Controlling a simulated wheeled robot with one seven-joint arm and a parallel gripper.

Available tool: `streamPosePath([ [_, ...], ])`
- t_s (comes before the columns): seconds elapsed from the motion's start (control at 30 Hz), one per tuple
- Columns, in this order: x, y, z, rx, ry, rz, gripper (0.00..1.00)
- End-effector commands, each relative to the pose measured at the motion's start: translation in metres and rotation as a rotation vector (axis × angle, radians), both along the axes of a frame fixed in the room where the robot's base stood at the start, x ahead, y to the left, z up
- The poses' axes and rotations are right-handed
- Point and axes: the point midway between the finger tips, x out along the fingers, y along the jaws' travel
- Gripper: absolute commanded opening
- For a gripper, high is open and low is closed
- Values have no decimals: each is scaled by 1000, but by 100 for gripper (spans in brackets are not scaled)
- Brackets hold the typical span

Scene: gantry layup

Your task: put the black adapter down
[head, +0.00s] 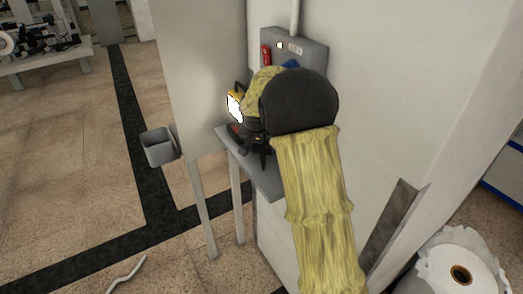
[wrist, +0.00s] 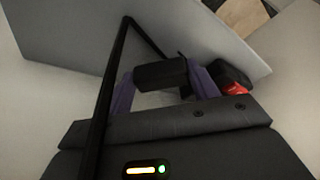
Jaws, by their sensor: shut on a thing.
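The black adapter (wrist: 160,73) is a small dark block in the wrist view. My gripper (wrist: 162,82) has its two purple fingers on either side of it and is shut on it. In the head view my yellow-sleeved arm reaches over a small grey wall shelf (head: 262,181), and its dark wrist hides most of the gripper. Whether the adapter touches a surface cannot be told.
A yellow device with a bright screen (head: 235,105) stands at the shelf's left end. Behind is a grey wall box (head: 309,55) with a red part (head: 266,54). A grey bin (head: 159,148) is to the left. The shelf's front part looks bare.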

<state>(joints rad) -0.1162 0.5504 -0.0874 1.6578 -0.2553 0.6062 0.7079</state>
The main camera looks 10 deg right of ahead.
Motion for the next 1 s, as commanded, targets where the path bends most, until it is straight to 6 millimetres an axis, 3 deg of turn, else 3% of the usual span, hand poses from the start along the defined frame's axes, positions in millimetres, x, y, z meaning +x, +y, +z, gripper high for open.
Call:
streamPosePath([
  [0.17, -1, 1, -20, 0, 1, 1, 30],
  [0.53, 0, 1, -25, 0, 0, 1, 30],
  [0.57, 0, 1, -25, 0, 0, 1, 63],
  [0.67, 0, 1, -24, 0, 0, 1, 81],
  [1.0, 0, 1, -22, 0, 0, 1, 81],
])
